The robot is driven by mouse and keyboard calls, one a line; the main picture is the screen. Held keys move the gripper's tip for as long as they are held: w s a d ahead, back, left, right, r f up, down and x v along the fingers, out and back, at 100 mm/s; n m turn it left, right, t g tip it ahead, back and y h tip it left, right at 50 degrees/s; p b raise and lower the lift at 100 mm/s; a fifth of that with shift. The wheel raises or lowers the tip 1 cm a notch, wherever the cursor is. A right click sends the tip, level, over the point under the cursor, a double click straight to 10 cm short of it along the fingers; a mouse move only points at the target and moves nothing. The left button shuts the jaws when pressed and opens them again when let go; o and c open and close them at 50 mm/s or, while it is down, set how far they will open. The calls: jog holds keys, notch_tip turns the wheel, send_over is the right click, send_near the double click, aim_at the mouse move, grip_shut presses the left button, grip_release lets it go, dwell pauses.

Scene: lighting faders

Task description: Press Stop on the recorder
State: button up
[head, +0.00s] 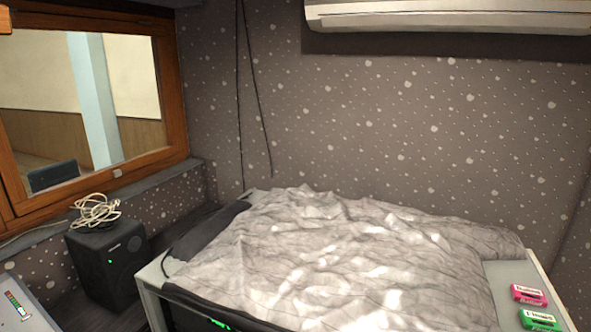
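I cannot make out a recorder or a Stop button in the head view. A light panel (30,312) with a coloured level strip (17,304) is cut off at the lower left corner; I cannot tell what device it is. A pink labelled block (528,294) and a green labelled block (540,319) lie on the light surface at the lower right. Their lettering is too small to read surely. My gripper is not in view.
A rumpled grey cloth (350,255) covers most of a white-edged desk (152,284). A black speaker (108,265) with a coiled pale cable (96,211) on top stands left of it, below a wood-framed window (175,80). Green lights show under the cloth's front edge.

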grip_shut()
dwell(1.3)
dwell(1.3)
